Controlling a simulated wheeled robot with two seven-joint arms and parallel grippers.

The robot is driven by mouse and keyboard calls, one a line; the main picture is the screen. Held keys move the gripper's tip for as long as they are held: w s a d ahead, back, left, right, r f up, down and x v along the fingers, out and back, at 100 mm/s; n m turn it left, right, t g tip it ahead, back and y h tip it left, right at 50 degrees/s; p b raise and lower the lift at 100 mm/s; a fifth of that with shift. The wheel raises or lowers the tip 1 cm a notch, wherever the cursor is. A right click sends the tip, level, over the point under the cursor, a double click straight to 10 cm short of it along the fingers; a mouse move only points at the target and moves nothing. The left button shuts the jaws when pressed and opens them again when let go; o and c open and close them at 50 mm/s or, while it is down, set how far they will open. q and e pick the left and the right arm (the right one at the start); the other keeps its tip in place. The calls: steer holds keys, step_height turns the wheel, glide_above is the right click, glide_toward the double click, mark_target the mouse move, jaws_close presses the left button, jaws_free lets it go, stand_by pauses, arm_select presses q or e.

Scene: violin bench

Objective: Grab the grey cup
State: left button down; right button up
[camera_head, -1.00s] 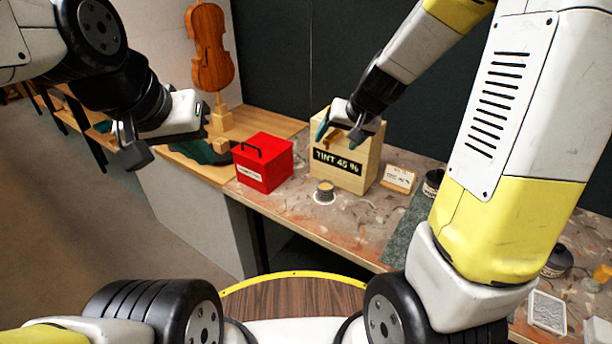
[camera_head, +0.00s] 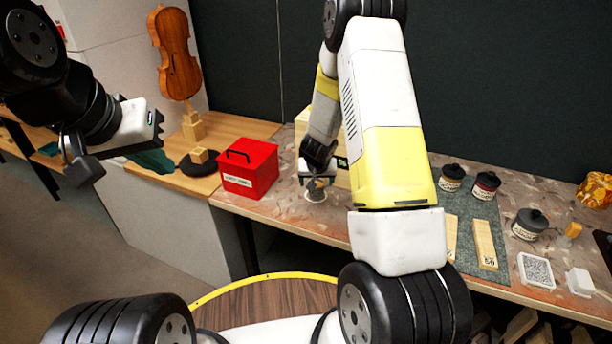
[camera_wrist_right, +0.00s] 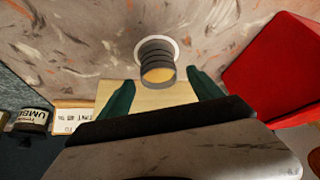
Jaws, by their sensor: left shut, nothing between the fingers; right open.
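The grey cup (camera_head: 316,188) is small and ribbed, with a yellow-orange inside, and stands on a white round patch on the stained bench. It also shows in the right wrist view (camera_wrist_right: 156,58). My right gripper (camera_wrist_right: 164,90) is open above it. The cup appears between and just ahead of the teal fingertips in the right wrist view. In the head view the right gripper (camera_head: 318,176) partly covers the cup. I cannot tell whether the fingers touch it. My left gripper (camera_head: 166,166) is shut and empty at the left, near the violin stand.
A red box (camera_head: 249,170) stands left of the cup. A wooden box (camera_head: 303,128) is close behind, largely hidden by my right arm. A violin (camera_head: 175,52) stands at the back left. Several dark jars, such as this one (camera_head: 529,224), stand at the right.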

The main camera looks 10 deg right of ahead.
steer(key=shift+x, duration=1.35)
jaws_close()
steer(key=shift+r, duration=0.1)
